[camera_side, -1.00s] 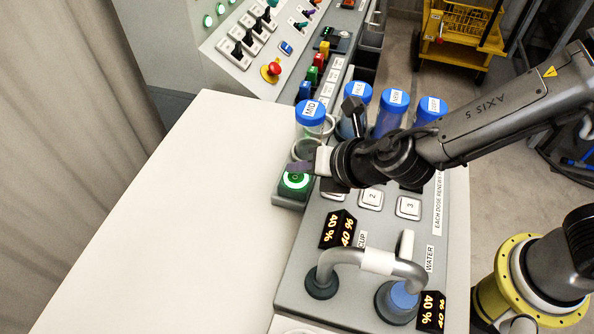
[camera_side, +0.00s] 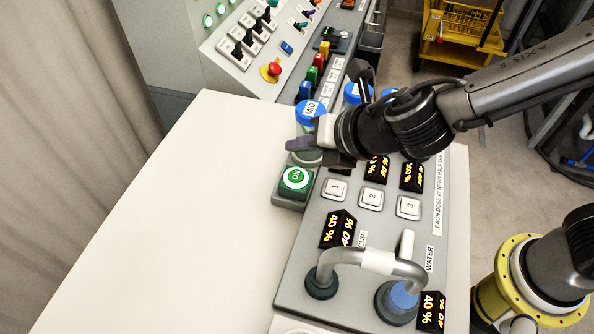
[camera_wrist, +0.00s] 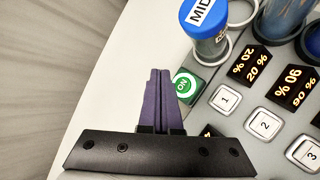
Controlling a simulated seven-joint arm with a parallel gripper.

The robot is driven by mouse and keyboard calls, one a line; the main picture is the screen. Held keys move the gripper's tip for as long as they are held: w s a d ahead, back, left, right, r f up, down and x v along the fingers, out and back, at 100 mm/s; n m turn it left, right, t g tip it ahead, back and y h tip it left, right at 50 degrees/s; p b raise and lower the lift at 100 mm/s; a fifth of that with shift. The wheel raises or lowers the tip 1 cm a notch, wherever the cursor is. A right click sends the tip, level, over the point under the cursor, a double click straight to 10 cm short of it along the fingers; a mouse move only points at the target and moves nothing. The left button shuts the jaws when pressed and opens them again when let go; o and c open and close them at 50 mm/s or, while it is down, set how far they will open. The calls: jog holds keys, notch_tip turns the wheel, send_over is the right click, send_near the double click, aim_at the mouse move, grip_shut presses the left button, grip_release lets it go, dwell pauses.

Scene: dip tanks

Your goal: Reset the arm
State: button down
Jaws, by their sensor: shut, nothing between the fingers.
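My gripper (camera_side: 301,143) is shut and empty, its purple fingers pressed together. In the side view it hangs above the back of the panel, just above and behind the green ON button (camera_side: 294,180) and in front of the blue-capped MID container (camera_side: 310,112). In the wrist view the closed fingers (camera_wrist: 161,75) point up the picture, with the green ON button (camera_wrist: 184,87) just right of their tips. The MID container (camera_wrist: 207,30) stands farther off there. My arm covers part of the other containers in the side view.
Numbered buttons 1, 2 and 3 (camera_side: 371,196) and lit percent displays (camera_side: 338,229) sit on the grey panel. The white surface (camera_side: 190,220) on the left is bare.

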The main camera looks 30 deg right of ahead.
dwell(0.4)
jog(key=d+r+m+t+h, duration=0.15)
jog(key=d+r+m, duration=0.3)
jog(key=d, duration=0.45)
jog(key=w+d+r+m+h, duration=0.15)
jog(key=d+r+m, duration=0.3)
jog(key=d, duration=0.45)
jog(key=s+d+r+m+t+h, duration=0.15)
jog(key=d+r+m, duration=0.3)
jog(key=d, duration=0.45)
jog(key=s+d+f+m+g+h, duration=0.1)
jog(key=s+d+m+g+h, duration=0.15)
jog(key=s+d+m, duration=0.7)
jog(key=s+a+f+m+g+y, duration=0.3)
jog(key=s+a+f+m, duration=0.2)
jog(key=s+m, duration=0.3)
jog(key=shift+s+a+f+y, duration=0.4)
jog(key=shift+s+f, duration=0.1)
jog(key=shift+s, duration=0.45)
